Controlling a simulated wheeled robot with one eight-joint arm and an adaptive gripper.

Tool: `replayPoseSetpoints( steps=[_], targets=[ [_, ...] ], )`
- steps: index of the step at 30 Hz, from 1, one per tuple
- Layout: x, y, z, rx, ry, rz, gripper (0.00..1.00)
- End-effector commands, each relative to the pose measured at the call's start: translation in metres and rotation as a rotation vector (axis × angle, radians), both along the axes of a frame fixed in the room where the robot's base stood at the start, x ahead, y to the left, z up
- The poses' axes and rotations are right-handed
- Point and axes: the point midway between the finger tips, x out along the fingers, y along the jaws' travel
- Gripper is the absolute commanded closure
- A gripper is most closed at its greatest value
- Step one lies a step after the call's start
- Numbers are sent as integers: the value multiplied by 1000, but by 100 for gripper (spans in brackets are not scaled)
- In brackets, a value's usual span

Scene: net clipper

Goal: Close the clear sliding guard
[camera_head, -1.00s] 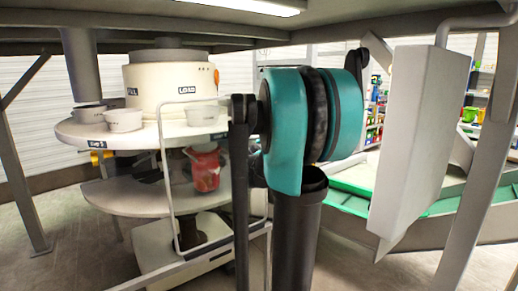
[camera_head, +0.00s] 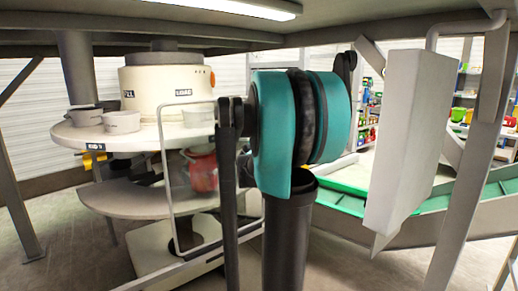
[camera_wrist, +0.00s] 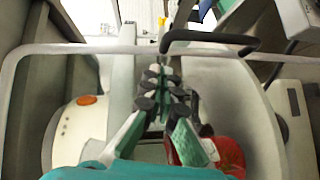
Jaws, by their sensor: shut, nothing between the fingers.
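The clear sliding guard (camera_head: 163,150) is a see-through pane in a pale rounded frame, in front of the round machine in the head view. Its pale bar (camera_wrist: 75,49) crosses the wrist view. A black bent handle (camera_wrist: 210,38) shows near that bar, right of centre. My gripper (camera_wrist: 160,80) is shut and empty in the wrist view, with its fingertips close to the bar and left of the handle. I cannot tell whether they touch. In the head view my teal and black arm hides the gripper and the guard's right side.
A red pot (camera_head: 203,172) is behind the guard and shows low right in the wrist view (camera_wrist: 228,155). White bowls (camera_head: 121,122) stand on the round upper shelf (camera_head: 150,135). A large grey panel (camera_head: 405,140) and posts stand at right. A green-edged trough lies behind.

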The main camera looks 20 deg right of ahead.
Motion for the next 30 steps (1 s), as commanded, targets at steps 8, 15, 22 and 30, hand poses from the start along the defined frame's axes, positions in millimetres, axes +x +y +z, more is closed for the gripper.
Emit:
replayPoseSetpoints(
  steps=[8, 15, 22, 30],
  targets=[
    [-16, 11, 4, 0, -1, 3, 100],
    [-40, 26, 8, 0, -1, 4, 100],
    [-68, 43, 12, 0, -1, 4, 100],
    [-84, 52, 15, 0, -1, 4, 100]
  ],
)
